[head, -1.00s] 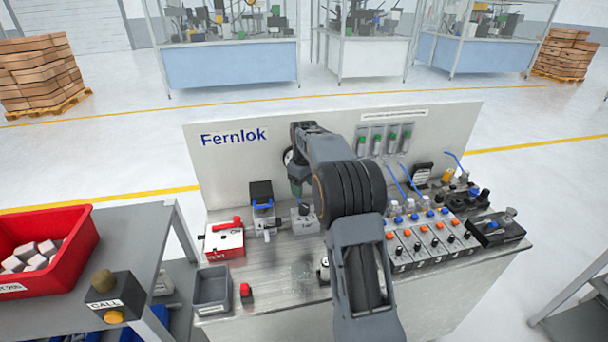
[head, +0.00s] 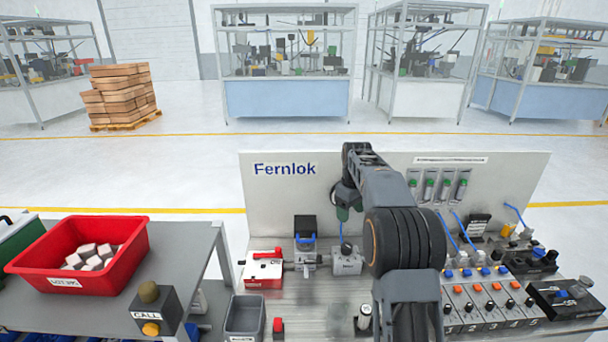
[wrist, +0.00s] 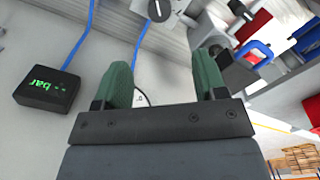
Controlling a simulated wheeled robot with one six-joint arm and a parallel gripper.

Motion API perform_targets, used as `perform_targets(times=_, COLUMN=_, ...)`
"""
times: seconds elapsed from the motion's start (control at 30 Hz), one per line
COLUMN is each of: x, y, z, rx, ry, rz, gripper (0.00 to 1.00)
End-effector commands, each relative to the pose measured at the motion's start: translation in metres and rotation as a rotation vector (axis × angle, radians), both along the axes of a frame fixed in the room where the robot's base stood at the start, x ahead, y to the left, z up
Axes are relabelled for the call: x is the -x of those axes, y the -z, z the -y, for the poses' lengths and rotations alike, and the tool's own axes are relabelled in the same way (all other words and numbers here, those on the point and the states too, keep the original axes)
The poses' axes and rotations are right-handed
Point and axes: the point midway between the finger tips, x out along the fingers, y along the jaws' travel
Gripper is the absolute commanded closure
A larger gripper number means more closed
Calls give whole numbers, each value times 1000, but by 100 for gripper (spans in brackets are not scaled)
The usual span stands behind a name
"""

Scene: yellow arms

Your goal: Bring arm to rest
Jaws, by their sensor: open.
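My arm rises from the lower right of the head view and bends forward over the workbench (head: 320,295) toward the Fernlok back panel (head: 285,205). My gripper (head: 345,213) hangs at the arm's far end, in front of the panel and above the grey block with a knob (head: 347,262). It is small and partly hidden by my own arm there. In the wrist view my gripper (wrist: 160,85) shows two green fingers spread apart with nothing between them. A blue tube (wrist: 140,45) passes behind the fingers.
A black box with a green "bar" display (wrist: 47,90) sits left in the wrist view. A valve row (head: 487,300) stands right on the bench. A red lockout box (head: 263,268), grey bin (head: 244,318) and red tray (head: 80,255) lie left. The CALL box (head: 155,310) is at lower left.

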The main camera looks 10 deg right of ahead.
Motion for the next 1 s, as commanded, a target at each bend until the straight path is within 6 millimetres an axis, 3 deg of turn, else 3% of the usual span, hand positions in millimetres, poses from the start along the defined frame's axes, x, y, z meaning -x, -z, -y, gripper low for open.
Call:
perform_targets(times=0.13, x=-5, y=2, z=1, rx=5, ry=80, rz=27, gripper=35)
perform_targets(times=0.2, x=1, y=27, z=0, rx=1, ry=162, rz=6, gripper=35)
perform_targets(times=0.27, x=13, y=38, z=-3, rx=0, ry=228, rz=-3, gripper=35)
perform_targets(times=0.47, x=81, y=35, z=-36, rx=0, ry=414, rz=43, gripper=35)
perform_targets(times=0.7, x=188, y=27, z=-81, rx=-23, ry=535, rz=150, gripper=35)
perform_targets(times=0.8, x=225, y=28, z=-94, rx=-36, ry=542, rz=191, gripper=35)
perform_targets(times=1.0, x=273, y=27, z=-109, rx=-57, ry=505, rz=262, gripper=35)
